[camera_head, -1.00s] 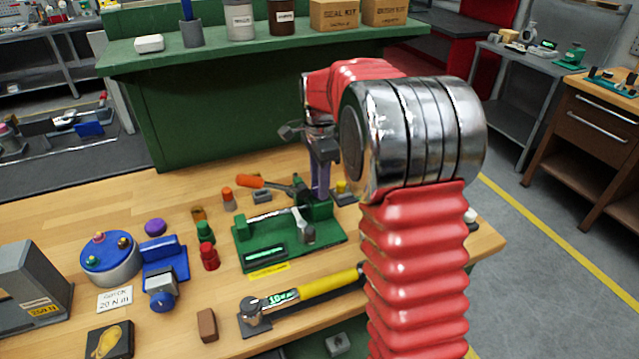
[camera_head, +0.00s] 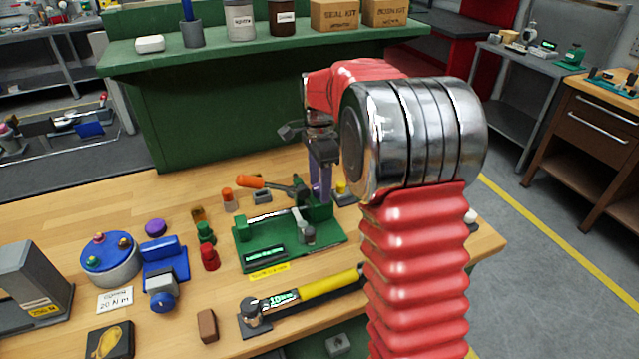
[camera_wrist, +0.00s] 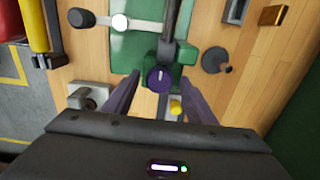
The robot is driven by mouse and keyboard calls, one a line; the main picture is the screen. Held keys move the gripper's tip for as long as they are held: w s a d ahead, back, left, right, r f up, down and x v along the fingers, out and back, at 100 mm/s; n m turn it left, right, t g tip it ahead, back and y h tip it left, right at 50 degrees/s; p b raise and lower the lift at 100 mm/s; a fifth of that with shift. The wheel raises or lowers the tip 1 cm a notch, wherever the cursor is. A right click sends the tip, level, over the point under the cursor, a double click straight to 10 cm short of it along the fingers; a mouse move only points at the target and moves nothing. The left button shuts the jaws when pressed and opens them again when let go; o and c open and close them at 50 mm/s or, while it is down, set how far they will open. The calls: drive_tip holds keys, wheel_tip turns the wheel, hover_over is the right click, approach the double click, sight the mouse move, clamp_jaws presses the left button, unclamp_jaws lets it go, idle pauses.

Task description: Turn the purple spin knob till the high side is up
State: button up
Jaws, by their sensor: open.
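The purple spin knob (camera_wrist: 159,80) is round and dark, with a small pale mark near its upper edge in the wrist view. It sits at the near end of the green fixture (camera_wrist: 139,48). My gripper (camera_wrist: 161,91) is open, with one purple finger on each side of the knob and a visible gap to both. In the head view my gripper (camera_head: 319,186) points down at the back right of the green fixture (camera_head: 278,251). The knob cannot be made out there. Which side of the knob is high is too small to tell.
A yellow-topped part (camera_wrist: 175,107) stands close to my right finger in the wrist view. A yellow-handled tool (camera_head: 328,284) lies in front of the fixture. A loose purple cap (camera_head: 155,227) lies to the left.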

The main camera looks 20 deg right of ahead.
sight(319, 187)
wheel_tip(319, 187, up, 14)
drive_tip(key=shift+f, duration=0.15)
idle(0.4)
idle(0.5)
drive_tip(key=s+a+f+n+t, duration=0.1)
drive_tip(key=s+a+f+n, duration=0.1)
drive_tip(key=s+f+n, duration=0.45)
drive_tip(key=s+a+n+t, duration=0.2)
drive_tip(key=s+a+n, duration=0.2)
drive_tip(key=s, duration=0.7)
drive_tip(key=s+a+n+t, duration=0.2)
drive_tip(key=s+a+n, duration=0.3)
drive_tip(key=s, duration=0.6)
drive_tip(key=n, duration=0.2)
drive_tip(key=shift+s+a+r+n+t, duration=0.3)
drive_tip(key=shift+s+r+n, duration=0.05)
drive_tip(key=shift+r, duration=0.05)
